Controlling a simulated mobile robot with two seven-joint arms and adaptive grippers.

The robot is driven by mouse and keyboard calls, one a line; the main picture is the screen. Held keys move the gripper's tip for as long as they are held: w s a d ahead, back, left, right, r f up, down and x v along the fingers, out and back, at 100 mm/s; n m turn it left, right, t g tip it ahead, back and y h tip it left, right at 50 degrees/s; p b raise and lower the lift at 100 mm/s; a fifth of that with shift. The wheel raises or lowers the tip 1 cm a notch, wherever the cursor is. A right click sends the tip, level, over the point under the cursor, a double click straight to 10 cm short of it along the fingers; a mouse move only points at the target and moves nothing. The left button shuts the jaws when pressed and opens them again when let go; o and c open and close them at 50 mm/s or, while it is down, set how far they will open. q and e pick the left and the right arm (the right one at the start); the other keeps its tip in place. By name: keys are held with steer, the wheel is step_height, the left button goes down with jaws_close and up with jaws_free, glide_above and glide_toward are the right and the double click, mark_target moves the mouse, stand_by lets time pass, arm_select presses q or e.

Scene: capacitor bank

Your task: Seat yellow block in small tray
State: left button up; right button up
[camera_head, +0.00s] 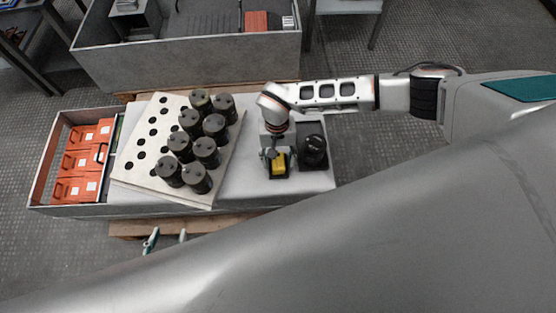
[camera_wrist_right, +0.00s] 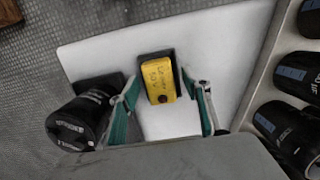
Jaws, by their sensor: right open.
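The yellow block (camera_head: 279,163) is at the small dark tray (camera_head: 268,174) on the right part of the pale work surface. In the right wrist view the block (camera_wrist_right: 160,82) has a dark red spot at its near end, and the tray's dark rim (camera_wrist_right: 154,55) shows at its far end. I cannot tell whether the block lies fully flat in it. My right gripper (camera_head: 275,157) is over the block. In the wrist view its teal fingers (camera_wrist_right: 161,78) are open, one on each side of the block. My left gripper (camera_head: 168,238) is open and empty at the lower left.
A black cylinder (camera_head: 313,151) on a dark base stands right of the tray. A perforated plate (camera_head: 148,140) with several black capacitors (camera_head: 206,152) lies to the left. An orange-filled crate section (camera_head: 84,162) is further left. A grey bin (camera_head: 190,62) stands behind.

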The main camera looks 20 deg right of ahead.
step_height(320, 180, up, 11)
steer(key=w, duration=0.1)
steer(key=shift+w+d, duration=0.2)
steer(key=shift+w, duration=0.1)
